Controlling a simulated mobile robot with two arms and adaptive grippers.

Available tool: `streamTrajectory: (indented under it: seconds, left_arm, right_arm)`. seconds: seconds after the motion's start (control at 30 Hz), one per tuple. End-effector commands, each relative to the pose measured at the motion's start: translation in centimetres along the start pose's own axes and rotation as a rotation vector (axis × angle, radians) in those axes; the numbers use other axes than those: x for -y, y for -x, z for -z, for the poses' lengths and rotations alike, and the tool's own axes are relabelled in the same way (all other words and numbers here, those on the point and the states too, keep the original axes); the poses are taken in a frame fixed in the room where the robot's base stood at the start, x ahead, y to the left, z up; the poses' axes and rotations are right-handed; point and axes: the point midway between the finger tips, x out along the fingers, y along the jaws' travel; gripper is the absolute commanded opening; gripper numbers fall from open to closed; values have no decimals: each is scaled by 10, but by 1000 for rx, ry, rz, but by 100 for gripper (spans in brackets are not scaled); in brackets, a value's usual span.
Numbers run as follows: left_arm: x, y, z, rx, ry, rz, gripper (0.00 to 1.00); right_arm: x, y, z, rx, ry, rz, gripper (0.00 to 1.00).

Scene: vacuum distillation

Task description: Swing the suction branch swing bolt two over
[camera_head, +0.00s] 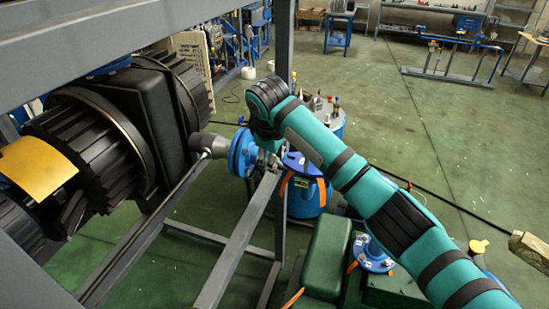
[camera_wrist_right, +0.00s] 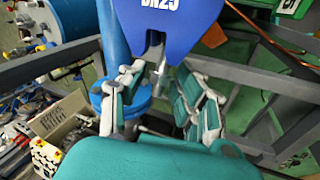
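In the head view a blue round flange (camera_head: 243,152) sits at the end of a grey pipe stub. My right arm reaches in from the right, and its wrist hides most of my right gripper beside this flange. In the right wrist view the teal and white fingers of my right gripper (camera_wrist_right: 160,105) are spread apart. A blue plate marked DN25 (camera_wrist_right: 165,22) is just beyond them. A small grey metal piece, perhaps the swing bolt (camera_wrist_right: 160,78), shows under its slot, between the fingers. I cannot tell whether they touch it. My left gripper is not in view.
A large black ribbed machine (camera_head: 95,140) stands at left, with grey frame bars (camera_head: 235,245) below the flange. A blue vessel (camera_head: 305,195) and a dark green housing (camera_head: 328,255) stand below my arm. The green floor (camera_head: 365,100) is open behind.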

Motion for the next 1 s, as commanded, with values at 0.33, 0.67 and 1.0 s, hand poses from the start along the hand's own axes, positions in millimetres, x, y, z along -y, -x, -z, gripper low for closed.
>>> streamTrajectory:
  seconds: [0.33, 0.67, 1.0]
  left_arm:
    - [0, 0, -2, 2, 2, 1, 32]
    - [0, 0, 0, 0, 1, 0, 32]
    - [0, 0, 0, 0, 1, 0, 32]
  right_arm:
    - [0, 15, 1, -3, 2, -2, 32]
    - [0, 84, 1, -4, 1, -3, 32]
    - [0, 119, 0, 0, 0, -1, 32]
